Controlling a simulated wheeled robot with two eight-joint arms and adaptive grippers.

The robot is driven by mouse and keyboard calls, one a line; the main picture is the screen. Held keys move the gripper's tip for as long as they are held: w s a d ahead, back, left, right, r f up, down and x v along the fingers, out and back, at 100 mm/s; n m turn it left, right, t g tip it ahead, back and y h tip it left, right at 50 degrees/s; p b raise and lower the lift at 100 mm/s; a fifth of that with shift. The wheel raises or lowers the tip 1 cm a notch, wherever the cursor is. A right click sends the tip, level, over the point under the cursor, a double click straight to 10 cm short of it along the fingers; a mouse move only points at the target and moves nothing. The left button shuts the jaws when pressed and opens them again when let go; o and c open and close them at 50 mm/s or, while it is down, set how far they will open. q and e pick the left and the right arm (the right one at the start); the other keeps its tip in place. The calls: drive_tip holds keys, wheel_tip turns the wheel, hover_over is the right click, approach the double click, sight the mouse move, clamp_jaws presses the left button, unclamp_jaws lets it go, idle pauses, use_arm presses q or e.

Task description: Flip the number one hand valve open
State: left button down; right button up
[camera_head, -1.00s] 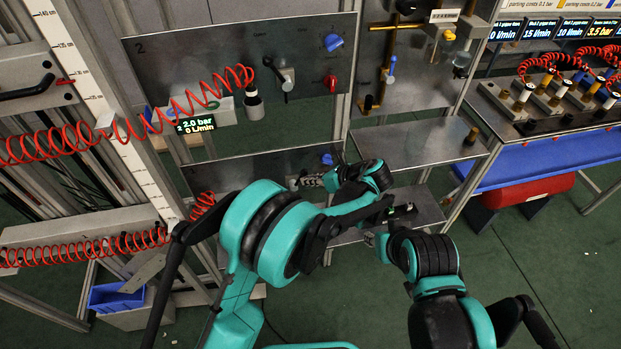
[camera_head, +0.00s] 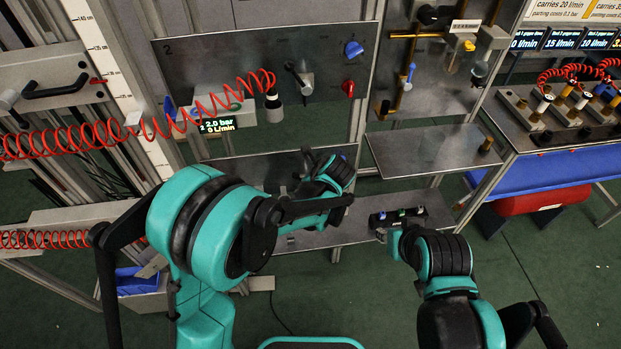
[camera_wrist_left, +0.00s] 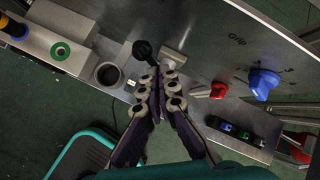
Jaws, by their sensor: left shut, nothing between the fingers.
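The lower panel (camera_head: 235,170), below the panel marked 2, is mostly covered by my left arm in the head view. In the left wrist view a hand valve with a black ball-ended lever (camera_wrist_left: 142,50) and a pale block body (camera_wrist_left: 174,62) sits on this panel (camera_wrist_left: 205,55). My left gripper (camera_wrist_left: 160,82) is shut and empty, its tips just beside the lever; I cannot tell whether they touch it.
A blue knob (camera_wrist_left: 263,83) and a red knob (camera_wrist_left: 217,90) are right of the valve in the wrist view. A dark cup (camera_wrist_left: 107,74) is at left. Panel 2 (camera_head: 215,60) has its own black lever (camera_head: 297,76). A red coiled hose (camera_head: 200,120) crosses at left.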

use_arm(q)
drive_tip(key=shift+r, duration=0.1)
drive_tip(key=shift+r+p, duration=0.55)
drive_tip(key=shift+r, duration=0.2)
use_arm(e)
drive_tip(key=shift+r, duration=0.55)
